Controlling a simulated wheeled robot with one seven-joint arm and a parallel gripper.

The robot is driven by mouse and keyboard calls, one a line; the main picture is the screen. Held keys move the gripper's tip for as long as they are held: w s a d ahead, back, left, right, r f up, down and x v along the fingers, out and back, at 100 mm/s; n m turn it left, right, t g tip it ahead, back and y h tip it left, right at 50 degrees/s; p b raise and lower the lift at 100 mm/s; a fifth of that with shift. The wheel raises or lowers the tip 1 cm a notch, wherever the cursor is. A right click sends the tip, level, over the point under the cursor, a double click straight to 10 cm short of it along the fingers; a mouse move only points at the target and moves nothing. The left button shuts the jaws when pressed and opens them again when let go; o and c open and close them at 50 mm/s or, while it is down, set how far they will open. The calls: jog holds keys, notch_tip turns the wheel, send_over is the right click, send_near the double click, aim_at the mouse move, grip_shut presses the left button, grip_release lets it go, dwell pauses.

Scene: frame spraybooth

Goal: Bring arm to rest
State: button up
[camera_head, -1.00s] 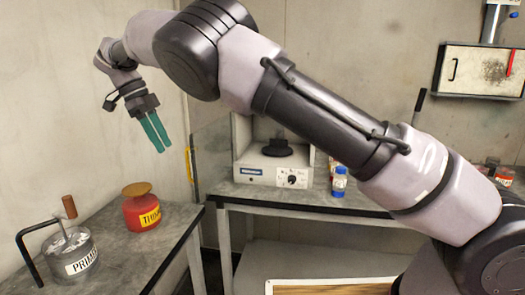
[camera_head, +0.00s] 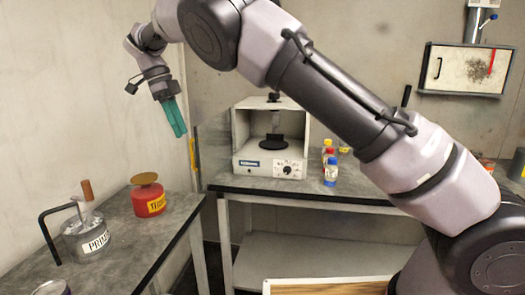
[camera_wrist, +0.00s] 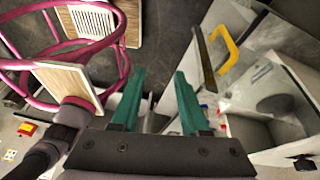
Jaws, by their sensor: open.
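My gripper (camera_head: 174,118) hangs from my raised arm, fingers pointing down, in the air above the left bench and apart from everything. In the wrist view its two green fingers (camera_wrist: 155,105) are spread with nothing between them.
On the left bench (camera_head: 140,240) stand a metal primer pot (camera_head: 86,237) with a bent black handle and a red can (camera_head: 148,201). The back bench (camera_head: 310,193) holds a white open-front machine (camera_head: 270,148) and several small bottles (camera_head: 330,172). A pink tubular frame (camera_wrist: 121,40) shows in the wrist view.

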jog(key=w+d+r+n+y, duration=0.1)
jog(key=w+d+r+y, duration=0.2)
jog(key=d, duration=0.6)
jog(key=w+d+r+n+y, duration=0.15)
jog(key=w+d+r, duration=0.3)
jog(key=d, duration=0.55)
jog(key=s+d+r+n+y, duration=0.1)
jog(key=d+r, duration=0.1)
jog(key=d, duration=0.4)
jog(key=s+d+r+n+y, duration=0.1)
jog(key=s+d+r+n, duration=0.15)
jog(key=d, duration=0.35)
jog(key=s+d+f+n+t, duration=0.2)
jog(key=s+d+n+t, duration=0.5)
jog(key=s+d, duration=1)
jog(key=s, duration=0.2)
jog(key=shift+s+n+t+h, duration=0.3)
jog(key=shift+t+h, duration=0.05)
jog(key=shift+t, duration=0.05)
